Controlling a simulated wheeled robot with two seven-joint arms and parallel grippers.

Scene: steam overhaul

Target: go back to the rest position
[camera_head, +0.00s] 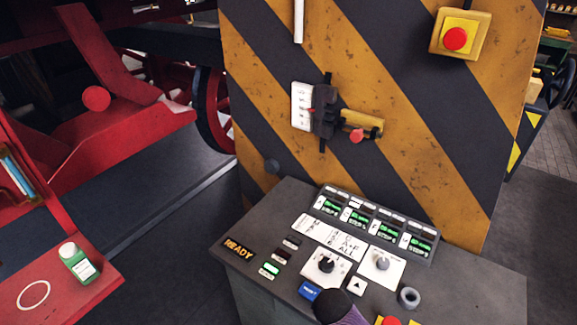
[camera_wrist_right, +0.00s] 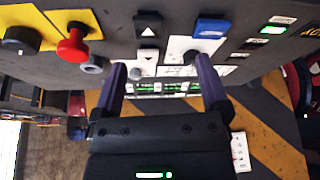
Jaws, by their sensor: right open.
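My right gripper (camera_wrist_right: 160,72) is open and empty in the right wrist view. Its two purple-tipped fingers stand apart over the control desk, with a white-plated knob and an arrow button between or near them. I cannot tell whether a finger touches the desk. In the head view a dark purple part of my right gripper (camera_head: 340,308) shows at the bottom edge, just below the blue button (camera_head: 309,290). My left gripper is in neither view.
The control desk (camera_head: 240,262) has two knobs, lit green displays and a READY sign. A striped panel (camera_head: 400,130) behind it carries a lever and a red stop button (camera_head: 455,39). Dark floor lies between.

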